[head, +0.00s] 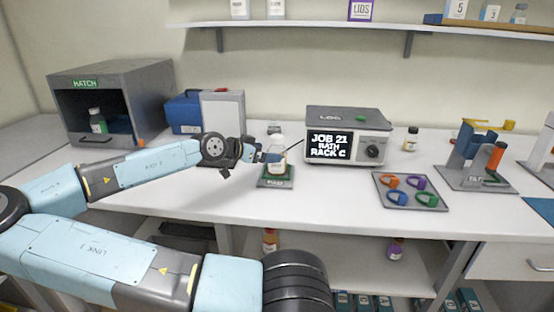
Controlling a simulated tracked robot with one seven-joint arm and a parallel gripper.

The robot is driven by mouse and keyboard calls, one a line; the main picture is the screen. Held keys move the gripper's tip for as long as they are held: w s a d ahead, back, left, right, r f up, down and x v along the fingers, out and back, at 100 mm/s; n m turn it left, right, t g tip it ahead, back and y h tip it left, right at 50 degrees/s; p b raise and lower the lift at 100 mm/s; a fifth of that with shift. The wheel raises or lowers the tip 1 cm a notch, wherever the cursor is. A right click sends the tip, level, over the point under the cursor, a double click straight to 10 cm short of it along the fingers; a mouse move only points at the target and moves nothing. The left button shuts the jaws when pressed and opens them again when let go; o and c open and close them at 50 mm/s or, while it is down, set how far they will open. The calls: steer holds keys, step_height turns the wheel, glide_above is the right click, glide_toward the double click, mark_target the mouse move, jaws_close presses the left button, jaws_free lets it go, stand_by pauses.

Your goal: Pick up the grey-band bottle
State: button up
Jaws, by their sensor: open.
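A pale bottle (279,146) with a white cap stands upright on a dark green-topped pad (275,183) on the bench. My gripper (272,157) comes in from the left at the bottle's mid-height. Its jaws are open and its tip overlaps the bottle's left side in the picture. I cannot tell whether the jaws touch the bottle or stand around it. The bottle's band is partly hidden and too small for me to tell its colour.
The display unit (375,120) is right of the pad. A tray with coloured rings (434,205), a small bottle (411,138) and a blue-grey stand (459,150) are farther right. A shelf (300,23) runs above.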

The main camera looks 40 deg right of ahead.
mark_target(277, 151)
steer(key=shift+w+x, duration=0.15)
steer(key=shift+x, duration=1.4)
steer(key=shift+w+x, duration=0.15)
steer(key=shift+x, duration=1.4)
steer(key=shift+r, duration=0.15)
steer(key=shift+r, duration=0.1)
steer(key=c, duration=1.5)
